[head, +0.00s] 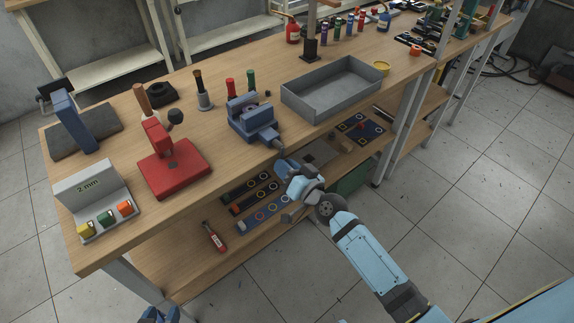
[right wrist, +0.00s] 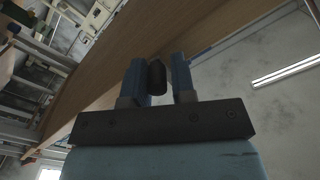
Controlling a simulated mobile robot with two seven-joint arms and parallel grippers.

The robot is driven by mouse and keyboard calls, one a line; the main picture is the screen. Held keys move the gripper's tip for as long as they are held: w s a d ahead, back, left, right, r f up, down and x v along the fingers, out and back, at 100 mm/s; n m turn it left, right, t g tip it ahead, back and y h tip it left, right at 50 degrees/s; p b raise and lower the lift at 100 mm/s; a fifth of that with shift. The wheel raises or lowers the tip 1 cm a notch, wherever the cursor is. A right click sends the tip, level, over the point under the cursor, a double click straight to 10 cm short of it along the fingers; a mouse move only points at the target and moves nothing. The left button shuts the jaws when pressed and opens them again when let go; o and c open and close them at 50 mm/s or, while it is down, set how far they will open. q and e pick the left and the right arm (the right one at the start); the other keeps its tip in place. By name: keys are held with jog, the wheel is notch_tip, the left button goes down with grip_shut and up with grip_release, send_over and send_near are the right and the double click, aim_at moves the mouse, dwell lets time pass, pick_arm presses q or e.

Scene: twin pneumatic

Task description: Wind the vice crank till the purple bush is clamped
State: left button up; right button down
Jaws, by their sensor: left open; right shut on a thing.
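The blue vice (head: 257,126) stands at the front edge of the bench. A small dark purplish piece, probably the purple bush (head: 250,108), shows between its jaws; at this size I cannot tell whether the jaws touch it. The vice crank is at the front, mostly hidden by my right gripper (head: 282,164). In the right wrist view the two blue fingers are shut on the dark crank handle (right wrist: 157,77). My left gripper (head: 159,316) is at the bottom edge of the head view, open, below and away from the bench.
A grey tray (head: 330,105) stands right of the vice. A red press (head: 174,168) and a grey 2 mm stand (head: 92,196) are to the left. Bottles and tools stand behind.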

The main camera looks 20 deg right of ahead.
jog(key=shift+w+d+r, duration=0.1)
jog(key=shift+d+r, duration=0.05)
jog(key=shift+d, duration=0.05)
jog(key=c, duration=1.1)
grip_release()
jog(key=v, duration=1.3)
jog(key=shift+s+d, duration=0.1)
jog(key=shift+s, duration=0.3)
